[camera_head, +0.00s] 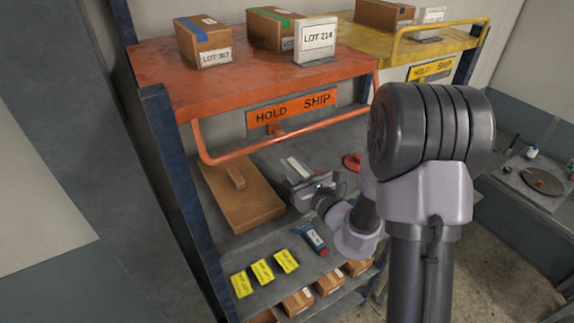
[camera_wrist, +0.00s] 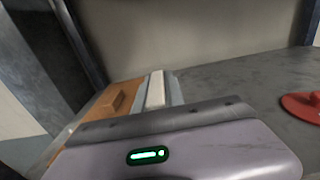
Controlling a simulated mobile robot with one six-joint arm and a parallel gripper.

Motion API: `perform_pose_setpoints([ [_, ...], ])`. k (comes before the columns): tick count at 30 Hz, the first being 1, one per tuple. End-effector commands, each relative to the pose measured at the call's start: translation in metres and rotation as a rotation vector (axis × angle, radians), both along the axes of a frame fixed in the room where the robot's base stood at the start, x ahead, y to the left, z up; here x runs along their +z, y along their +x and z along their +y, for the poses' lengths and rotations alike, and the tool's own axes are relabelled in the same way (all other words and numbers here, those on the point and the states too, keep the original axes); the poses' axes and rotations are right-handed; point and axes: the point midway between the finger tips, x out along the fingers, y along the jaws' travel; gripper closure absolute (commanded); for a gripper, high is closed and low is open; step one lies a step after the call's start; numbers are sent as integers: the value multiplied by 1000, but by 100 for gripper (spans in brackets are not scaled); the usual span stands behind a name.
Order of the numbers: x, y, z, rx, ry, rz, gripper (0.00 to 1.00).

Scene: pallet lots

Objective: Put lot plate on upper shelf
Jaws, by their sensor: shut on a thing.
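My gripper (camera_head: 299,180) is over the grey middle shelf, below the orange upper shelf (camera_head: 170,85). It is shut on a narrow white plate (camera_head: 297,167), seen nearly edge-on. The white plate (camera_wrist: 156,90) also shows between the fingers in the wrist view; no writing on it can be read. On the orange shelf, a white plate marked LOT 214 (camera_head: 317,41) stands at the front, by a carton with green tape (camera_head: 272,27). A carton marked LOT 307 (camera_head: 203,42) with blue tape stands to the left.
An orange rail (camera_head: 262,143) hangs under the upper shelf's front edge, above my gripper. A brown board with a raised block (camera_head: 237,205) lies left of it. A blue and red handheld device (camera_head: 313,240), yellow cards (camera_head: 262,271) and a red round thing (camera_wrist: 303,106) are nearby.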

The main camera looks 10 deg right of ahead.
Motion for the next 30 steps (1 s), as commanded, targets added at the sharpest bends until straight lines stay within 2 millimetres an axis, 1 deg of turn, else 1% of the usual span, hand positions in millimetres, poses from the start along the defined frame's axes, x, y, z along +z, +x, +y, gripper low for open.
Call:
perform_pose_setpoints([
  [1,1,7,7,3,0,1,100],
  [3,-2,14,12,1,1,1,100],
  [5,-12,16,13,-1,2,4,100],
  [7,-27,16,13,-1,3,4,100],
  [9,-35,16,12,-2,1,3,100],
  [11,-38,16,13,-1,1,1,100],
  [17,-38,16,12,-1,0,0,100],
  [21,-43,16,12,-1,0,0,100],
  [22,-42,15,12,-1,0,0,82],
  [24,-41,15,12,-1,0,0,68],
  [25,-41,15,12,-1,0,0,64],
  [30,-41,15,12,-1,0,0,64],
])
